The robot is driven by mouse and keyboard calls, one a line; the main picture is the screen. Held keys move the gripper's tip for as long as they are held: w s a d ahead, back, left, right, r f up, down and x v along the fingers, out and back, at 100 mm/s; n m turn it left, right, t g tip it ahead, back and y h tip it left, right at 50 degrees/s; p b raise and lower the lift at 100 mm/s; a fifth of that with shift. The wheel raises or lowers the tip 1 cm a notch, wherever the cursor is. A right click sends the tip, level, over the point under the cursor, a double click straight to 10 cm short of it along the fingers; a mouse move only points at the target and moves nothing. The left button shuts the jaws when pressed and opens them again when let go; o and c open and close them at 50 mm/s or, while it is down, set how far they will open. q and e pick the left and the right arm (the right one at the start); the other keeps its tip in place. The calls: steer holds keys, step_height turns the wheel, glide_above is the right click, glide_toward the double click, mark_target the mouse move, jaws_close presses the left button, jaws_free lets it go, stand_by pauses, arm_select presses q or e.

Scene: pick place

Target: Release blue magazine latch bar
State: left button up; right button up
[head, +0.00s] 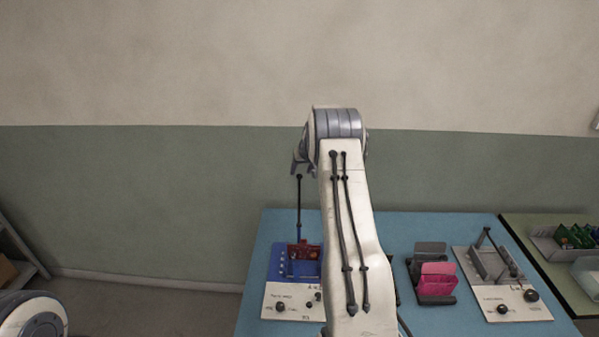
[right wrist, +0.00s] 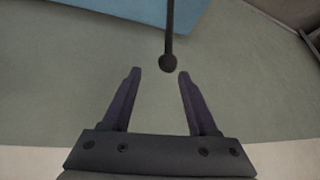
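The blue magazine fixture (head: 281,263) sits on the left part of the blue table, with a red piece (head: 304,250) in it. Its thin dark latch bar (head: 299,208) stands upright and ends in a black knob. In the right wrist view the bar (right wrist: 169,32) comes down from the top, its knob (right wrist: 168,63) at the level of my fingertips, nearer the right finger. My right gripper (head: 303,169) is at the bar's top end. In its wrist view the right gripper (right wrist: 159,71) is open, with nothing clamped. My left gripper is out of view.
On the blue table (head: 388,225), a holder with pink and grey pieces (head: 436,281) stands right of my arm. Beyond it is a grey fixture (head: 493,265) with a tilted bar. A green table (head: 545,270) with bins is at far right. My right forearm hides part of the table.

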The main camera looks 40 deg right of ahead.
steer(key=shift+a+f, duration=0.1)
steer(key=shift+f, duration=0.05)
steer(key=shift+s+a+r+b, duration=0.1)
steer(key=shift+s+r+b, duration=0.15)
steer(key=shift+r+b, duration=0.15)
steer(key=b+v, duration=0.3)
steer(key=v, duration=0.6)
steer(key=shift+r, duration=0.25)
